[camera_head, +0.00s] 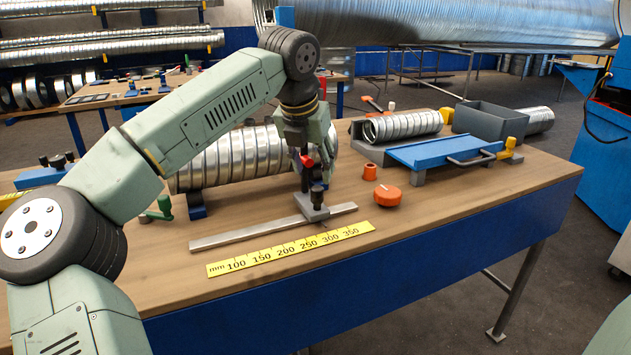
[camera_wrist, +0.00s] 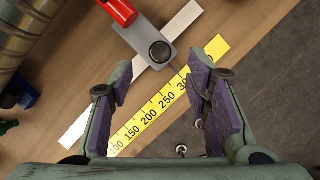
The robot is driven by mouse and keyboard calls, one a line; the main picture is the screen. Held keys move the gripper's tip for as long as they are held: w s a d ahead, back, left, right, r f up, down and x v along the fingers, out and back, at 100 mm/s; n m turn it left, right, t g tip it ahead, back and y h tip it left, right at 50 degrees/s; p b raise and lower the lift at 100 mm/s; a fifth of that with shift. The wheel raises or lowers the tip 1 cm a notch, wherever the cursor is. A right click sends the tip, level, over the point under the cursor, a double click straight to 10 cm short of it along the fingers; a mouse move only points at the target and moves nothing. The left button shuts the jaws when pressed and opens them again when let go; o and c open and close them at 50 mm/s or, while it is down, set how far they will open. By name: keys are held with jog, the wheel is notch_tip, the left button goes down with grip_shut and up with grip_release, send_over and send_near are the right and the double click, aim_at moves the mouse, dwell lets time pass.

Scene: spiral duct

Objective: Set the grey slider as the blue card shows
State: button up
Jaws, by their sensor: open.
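The grey slider (camera_head: 312,207) sits on a flat metal rail (camera_head: 240,238), towards the rail's right end. It carries a black knob (camera_wrist: 160,51), and a red handle (camera_wrist: 118,10) shows at its far side in the wrist view. A yellow mm scale (camera_head: 290,248) lies in front of the rail. The slider is near its 250 to 300 stretch; I cannot read the exact setting. My gripper (camera_head: 311,172) is open and empty, close above the knob. In the wrist view its purple-padded fingers stand apart, with the knob just ahead between them. I cannot make out the blue card's marking.
A ribbed duct (camera_head: 220,160) lies behind the rail. An orange knob (camera_head: 387,198) and a small orange ring (camera_head: 370,172) stand to the right. Beyond are a blue plate with a handle (camera_head: 430,152) and a grey bin (camera_head: 490,122). The wooden table's front right is clear.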

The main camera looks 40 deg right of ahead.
jog(key=v, duration=0.4)
jog(key=shift+a+r, duration=0.1)
jog(key=shift+r, duration=0.2)
